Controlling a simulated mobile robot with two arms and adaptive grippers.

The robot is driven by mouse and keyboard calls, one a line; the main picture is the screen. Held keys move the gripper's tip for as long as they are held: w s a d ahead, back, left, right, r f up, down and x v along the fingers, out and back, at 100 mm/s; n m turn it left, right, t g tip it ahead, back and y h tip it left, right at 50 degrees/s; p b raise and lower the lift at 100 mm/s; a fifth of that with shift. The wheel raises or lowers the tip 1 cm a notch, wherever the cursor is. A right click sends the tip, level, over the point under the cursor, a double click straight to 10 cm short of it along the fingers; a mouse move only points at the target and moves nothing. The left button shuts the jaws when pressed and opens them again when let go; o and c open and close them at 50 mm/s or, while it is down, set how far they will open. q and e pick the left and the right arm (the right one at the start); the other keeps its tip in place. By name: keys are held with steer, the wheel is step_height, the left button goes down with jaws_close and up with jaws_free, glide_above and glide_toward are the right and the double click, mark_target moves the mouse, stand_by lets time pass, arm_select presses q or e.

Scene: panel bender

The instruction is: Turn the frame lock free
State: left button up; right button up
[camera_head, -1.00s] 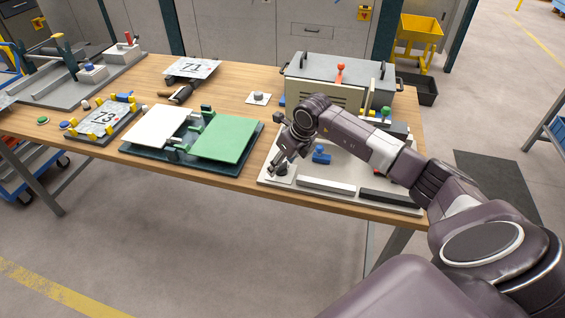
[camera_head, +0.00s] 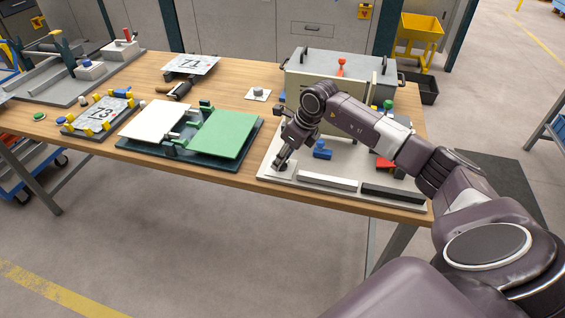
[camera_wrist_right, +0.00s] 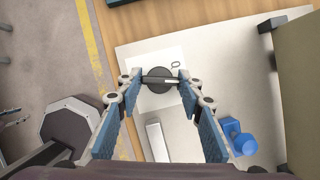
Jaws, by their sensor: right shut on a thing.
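My right gripper (camera_wrist_right: 159,79) is shut on the knob, with one fingertip on each side. In the head view my right gripper (camera_head: 281,164) reaches down over the knob and mostly hides it.
On the pale board, a blue block (camera_head: 322,150) stands close to the gripper, and a pale bar (camera_head: 326,182) and dark bar (camera_head: 392,195) lie along the front. A grey lidded box (camera_head: 338,70) stands behind. A green panel (camera_head: 222,138) lies left.

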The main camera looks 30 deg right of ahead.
steer(key=n+b, duration=0.2)
steer(key=n+g+y+b, duration=0.1)
steer(key=n, duration=0.1)
steer(key=shift+w+d+f+y+b, duration=0.1)
steer(key=shift+w+d+y+b, duration=0.05)
steer(key=shift+y+b, duration=0.2)
steer(key=n+b, duration=0.1)
steer(key=n, duration=0.1)
steer(key=n+g+b, duration=0.1)
steer(key=n, duration=0.2)
steer(key=shift+g+y+b, duration=0.3)
steer(key=shift+y, duration=0.05)
steer(key=o, duration=1.2)
steer(key=shift+c, duration=0.2)
steer(key=v, duration=1.2)
steer(key=shift+w, duration=0.1)
